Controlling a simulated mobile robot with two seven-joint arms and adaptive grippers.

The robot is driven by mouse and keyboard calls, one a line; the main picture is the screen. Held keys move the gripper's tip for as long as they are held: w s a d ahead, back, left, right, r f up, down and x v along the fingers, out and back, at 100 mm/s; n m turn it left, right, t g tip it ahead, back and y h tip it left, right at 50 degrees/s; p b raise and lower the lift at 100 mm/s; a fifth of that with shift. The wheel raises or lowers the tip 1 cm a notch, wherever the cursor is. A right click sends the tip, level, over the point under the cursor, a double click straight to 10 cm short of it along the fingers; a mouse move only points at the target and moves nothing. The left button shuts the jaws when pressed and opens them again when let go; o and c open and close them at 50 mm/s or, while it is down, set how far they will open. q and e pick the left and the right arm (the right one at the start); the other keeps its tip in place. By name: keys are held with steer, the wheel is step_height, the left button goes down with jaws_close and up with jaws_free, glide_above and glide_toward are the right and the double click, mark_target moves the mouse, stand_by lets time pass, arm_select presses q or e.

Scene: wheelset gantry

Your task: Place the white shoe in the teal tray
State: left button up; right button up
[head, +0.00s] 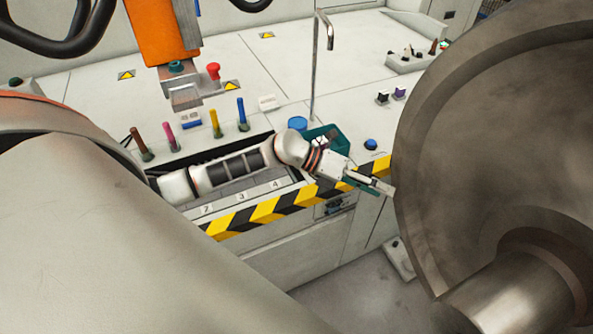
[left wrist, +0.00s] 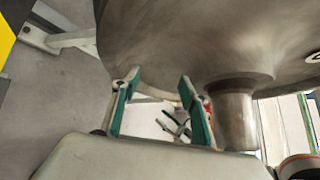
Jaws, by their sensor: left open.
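My left gripper (head: 378,186) is open in the head view, just past the striped table edge and close to the big grey wheel. Its two teal-lined fingers stand apart in the left wrist view (left wrist: 158,85), with nothing visibly held between them. The teal tray (head: 334,137) is on the table behind my left wrist, which hides part of it. Something dark and light lies at the tray, too small to name. I cannot make out the white shoe for sure. A whitish patch with thin grey-green pieces (left wrist: 174,128) shows beyond the fingers, unclear.
The large grey wheel (head: 440,120) and its axle (head: 510,300) fill the right side. Coloured upright handles (head: 215,122) stand by a dark slot. A thin metal pipe (head: 315,70) rises behind the tray. A blue button (head: 371,144) is right of the tray.

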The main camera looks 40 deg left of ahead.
arm_select(q)
steer(key=s+d+r+n+t+h, duration=0.2)
steer(key=d+n+t, duration=0.15)
steer(key=n, duration=0.35)
steer(key=s+a+f+n+t+y, duration=0.1)
steer(key=s+a+f+n+y, duration=0.5)
steer(key=s+f+n, duration=0.4)
steer(key=s+a+f+n+y, duration=0.6)
steer(key=s+f+n, duration=0.4)
steer(key=n, duration=0.7)
step_height(320, 180, down, 2)
steer(key=shift+a+f+t+y, duration=0.1)
steer(key=shift+a+t+y, duration=0.25)
steer(key=shift+a+y, duration=0.1)
